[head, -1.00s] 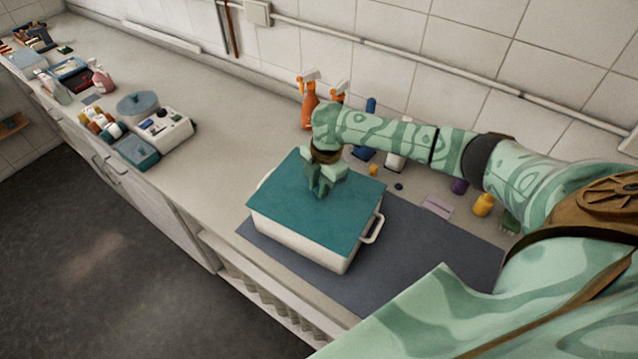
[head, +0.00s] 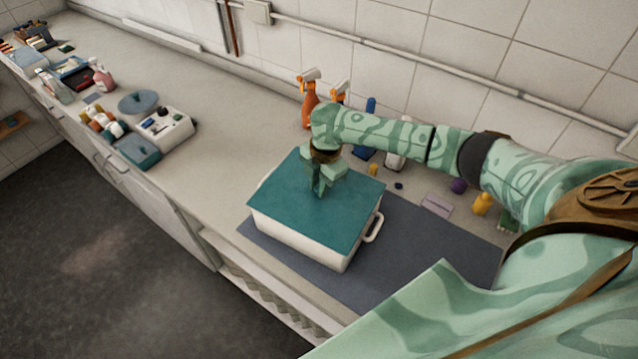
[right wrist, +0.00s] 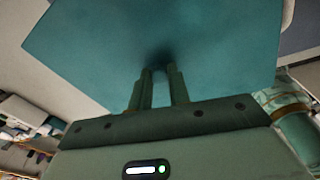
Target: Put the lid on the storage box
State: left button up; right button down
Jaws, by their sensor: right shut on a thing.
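The teal lid (head: 345,225) lies over the top of the white storage box (head: 300,242) in the head view, roughly lined up with its rim. Whether it is fully seated I cannot tell. The box stands on a dark grey mat and has a white handle at its right end. My right gripper (head: 319,190) points down at the lid's middle and is shut on its grip, which the fingers hide. In the right wrist view the lid (right wrist: 90,45) fills the upper part, with the right gripper's fingers (right wrist: 158,70) against it. My left gripper is not in view.
The grey mat (head: 430,250) is clear right of the box. Orange spray bottles (head: 310,102), a purple item (head: 458,185) and a yellow bottle (head: 482,204) stand behind, near the tiled wall. Several containers, with a white bin (head: 165,130), stand left. The counter's front edge is close.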

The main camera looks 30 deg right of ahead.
jog(key=shift+p, duration=0.6)
dwell(0.7)
jog(key=shift+f+p, duration=0.35)
jog(key=shift+p, duration=0.05)
dwell(0.8)
jog(key=c, duration=0.8)
grip_release()
jog(key=shift+o, duration=0.2)
notch_tip(320, 180, up, 7)
jog(key=p, duration=0.8)
